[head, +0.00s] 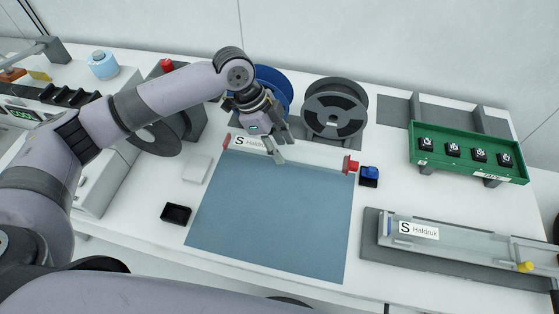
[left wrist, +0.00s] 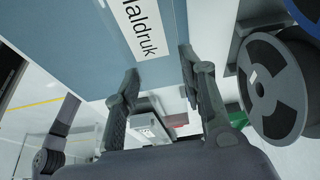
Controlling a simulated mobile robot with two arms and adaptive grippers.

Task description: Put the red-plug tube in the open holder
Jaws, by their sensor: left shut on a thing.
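The red-plug tube (head: 315,158) is a long clear tube with a red plug at each end and a white "S Haldruk" label. It spans the back edge of the blue mat. My left gripper (head: 277,148) is shut on it near the label. I cannot tell whether the tube touches the mat. A long grey holder (head: 455,278) lies at the right front. A clear tube or trough with an "S Haldruk" label, a blue left end and a yellow piece lies along it. My right gripper is not in view.
The blue mat (head: 270,215) is bare. A blue block on a black base (head: 369,177) stands near the tube's right end. Spools (head: 335,108) stand behind. A green rack (head: 468,172) is at the back right. A small black tray (head: 176,214) is left of the mat.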

